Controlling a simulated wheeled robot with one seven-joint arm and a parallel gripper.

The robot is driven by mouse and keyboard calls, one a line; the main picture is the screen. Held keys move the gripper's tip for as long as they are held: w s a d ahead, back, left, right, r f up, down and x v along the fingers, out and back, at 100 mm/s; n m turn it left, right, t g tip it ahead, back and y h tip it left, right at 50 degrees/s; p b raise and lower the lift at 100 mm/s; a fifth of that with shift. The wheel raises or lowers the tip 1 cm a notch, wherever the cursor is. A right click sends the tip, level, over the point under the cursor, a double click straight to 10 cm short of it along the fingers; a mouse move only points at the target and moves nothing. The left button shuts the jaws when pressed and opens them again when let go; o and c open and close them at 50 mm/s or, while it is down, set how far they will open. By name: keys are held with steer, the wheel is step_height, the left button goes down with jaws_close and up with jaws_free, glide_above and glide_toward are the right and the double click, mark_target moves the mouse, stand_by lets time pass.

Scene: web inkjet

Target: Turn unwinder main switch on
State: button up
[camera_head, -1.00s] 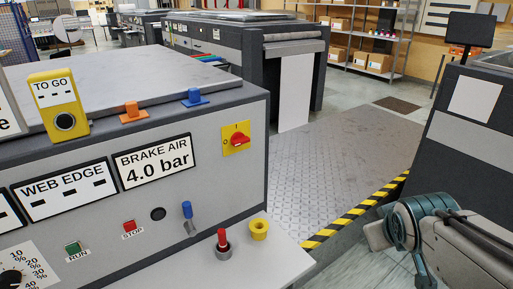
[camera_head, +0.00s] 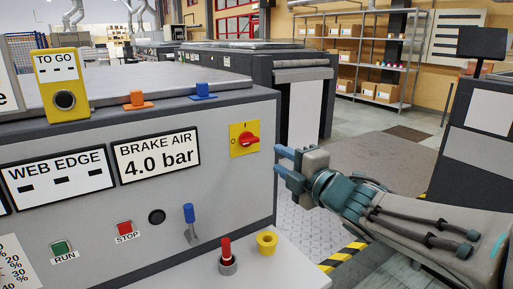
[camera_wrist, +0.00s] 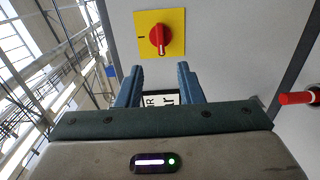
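The main switch is a red rotary knob (camera_head: 250,139) on a yellow square plate (camera_head: 237,150), at the right end of the grey control panel. A 0 marks the plate's left side and a 1 its top. In the wrist view the red knob (camera_wrist: 160,40) lies ahead of the fingertips, its white-marked end pointing down, which matches the 0 side. My gripper (camera_head: 284,163) is right of and slightly below the switch in the head view, apart from it. Its two fingers also show in the wrist view (camera_wrist: 160,77), spread with nothing between them.
Left of the switch is the brake air display (camera_head: 156,160). Below are a blue lever (camera_head: 189,215), a red stop button (camera_head: 124,228) and a green run button (camera_head: 61,248). A red-topped peg (camera_head: 226,250) and yellow ring (camera_head: 267,242) stand on the ledge.

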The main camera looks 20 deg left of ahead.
mark_target(252, 142)
steer(key=x, duration=1.1)
steer(key=shift+w+a, duration=0.15)
steer(key=shift+w, duration=0.05)
steer(key=shift+f, duration=0.1)
jaws_close()
